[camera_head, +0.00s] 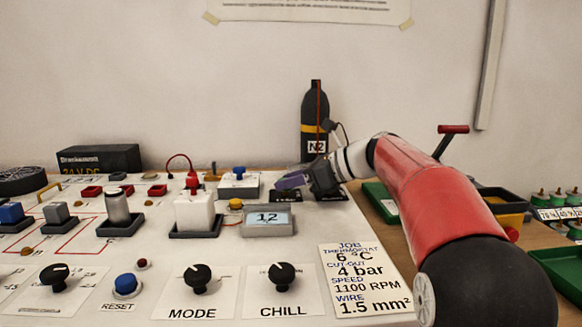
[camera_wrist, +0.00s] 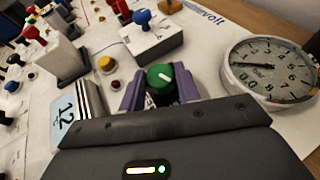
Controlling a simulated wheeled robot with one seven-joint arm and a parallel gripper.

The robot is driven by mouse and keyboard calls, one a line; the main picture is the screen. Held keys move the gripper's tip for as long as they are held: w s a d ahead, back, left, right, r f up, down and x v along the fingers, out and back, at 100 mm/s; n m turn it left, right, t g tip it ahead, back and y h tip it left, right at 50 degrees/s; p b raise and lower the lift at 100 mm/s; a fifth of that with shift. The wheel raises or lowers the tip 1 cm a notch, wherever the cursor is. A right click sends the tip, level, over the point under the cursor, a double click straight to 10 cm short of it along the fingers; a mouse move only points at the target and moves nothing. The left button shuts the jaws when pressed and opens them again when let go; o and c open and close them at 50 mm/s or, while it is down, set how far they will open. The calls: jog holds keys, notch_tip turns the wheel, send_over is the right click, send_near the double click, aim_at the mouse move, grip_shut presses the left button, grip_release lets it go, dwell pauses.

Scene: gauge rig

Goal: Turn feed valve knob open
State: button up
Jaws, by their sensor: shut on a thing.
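A green round knob (camera_wrist: 160,77) with a white mark sits between the purple fingers of my gripper (camera_wrist: 159,90) in the wrist view. My gripper is shut on it, one finger on each side. I see no readable label naming it the feed valve. In the head view my gripper (camera_head: 290,181) reaches in from the right to the back right of the white panel (camera_head: 230,262), and it hides the knob there. A round dial gauge (camera_wrist: 268,72) stands right of the knob in the wrist view, its needle pointing left.
A blue-topped switch box (camera_head: 239,184) and a display reading 12 (camera_head: 268,221) stand left of my gripper. A black N2 bottle (camera_head: 315,125) stands behind it. MODE (camera_head: 197,277) and CHILL (camera_head: 282,275) knobs are at the panel's front. Green trays (camera_head: 382,203) lie right.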

dwell(0.3)
jog(key=o, duration=1)
jog(key=shift+c, duration=0.2)
jog(key=shift+v, duration=3.9)
jog(key=shift+w, duration=0.1)
